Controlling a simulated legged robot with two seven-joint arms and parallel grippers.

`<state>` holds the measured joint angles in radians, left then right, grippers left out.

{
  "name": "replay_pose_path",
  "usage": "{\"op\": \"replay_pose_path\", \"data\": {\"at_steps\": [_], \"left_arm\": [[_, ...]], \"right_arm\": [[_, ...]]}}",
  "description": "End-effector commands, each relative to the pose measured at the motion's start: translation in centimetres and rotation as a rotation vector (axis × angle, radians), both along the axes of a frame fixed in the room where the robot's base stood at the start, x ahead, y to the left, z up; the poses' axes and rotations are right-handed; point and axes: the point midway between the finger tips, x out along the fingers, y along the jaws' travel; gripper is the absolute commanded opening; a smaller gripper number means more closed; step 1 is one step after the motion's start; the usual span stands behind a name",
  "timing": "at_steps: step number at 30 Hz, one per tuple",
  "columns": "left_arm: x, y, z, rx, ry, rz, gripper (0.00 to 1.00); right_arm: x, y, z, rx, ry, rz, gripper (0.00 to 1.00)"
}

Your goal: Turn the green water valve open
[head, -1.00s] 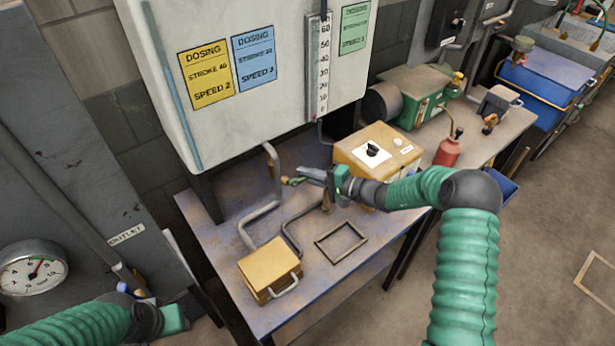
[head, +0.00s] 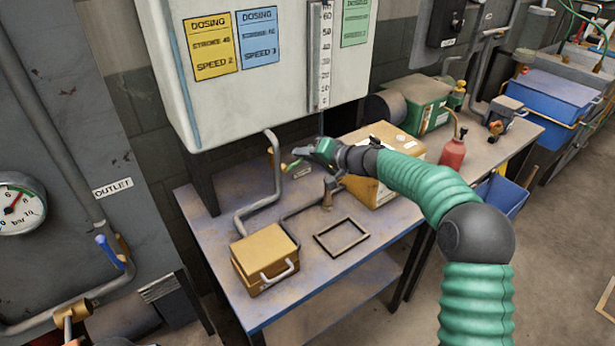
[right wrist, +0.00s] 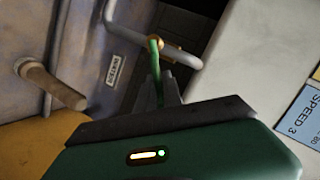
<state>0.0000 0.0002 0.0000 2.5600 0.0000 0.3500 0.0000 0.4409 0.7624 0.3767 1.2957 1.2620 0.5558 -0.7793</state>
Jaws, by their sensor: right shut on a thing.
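The green valve handle (head: 291,165) sits at a brass fitting on the grey pipe (head: 275,160) below the white dosing tank. My right gripper (head: 304,154) is at the handle, reaching in from the right. In the right wrist view my right gripper (right wrist: 166,92) is shut on the green handle (right wrist: 154,62), which stands out from the brass fitting (right wrist: 160,42) on the pipe (right wrist: 185,58). The fingers partly hide the handle's near end.
A tan box with a handle (head: 264,262) and an empty frame (head: 341,221) lie on the bench (head: 310,265). A larger tan box (head: 383,140) stands under my right forearm. A brown peg (head: 328,192) rises near the pipe. A blue-handled valve (head: 108,252) is at left.

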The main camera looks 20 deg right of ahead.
Motion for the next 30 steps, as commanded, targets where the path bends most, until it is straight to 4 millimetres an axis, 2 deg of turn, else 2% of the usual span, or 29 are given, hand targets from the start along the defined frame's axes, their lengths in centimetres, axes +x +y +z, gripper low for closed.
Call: {"op": "replay_pose_path", "data": {"at_steps": [1,3,12,19,30], "left_arm": [[0.0,0.0,-1.8,0.000,0.000,0.000,0.36],[0.0,0.0,-2.9,0.000,0.000,0.000,0.36],[0.0,0.0,-6.3,0.000,0.000,0.000,0.36],[0.0,0.0,-7.4,0.000,0.000,0.000,0.36],[0.0,0.0,-7.4,0.000,0.000,0.000,0.36]], "right_arm": [[-0.1,0.2,-0.7,-0.048,-0.017,0.001,0.00],[-0.2,0.5,-0.4,-0.111,-0.039,0.002,0.00],[-0.7,1.8,1.0,-0.377,-0.135,0.002,0.00],[-1.2,3.1,1.7,-0.571,-0.204,0.005,0.00],[-1.7,4.5,2.0,-0.796,-0.282,0.008,0.00]]}}
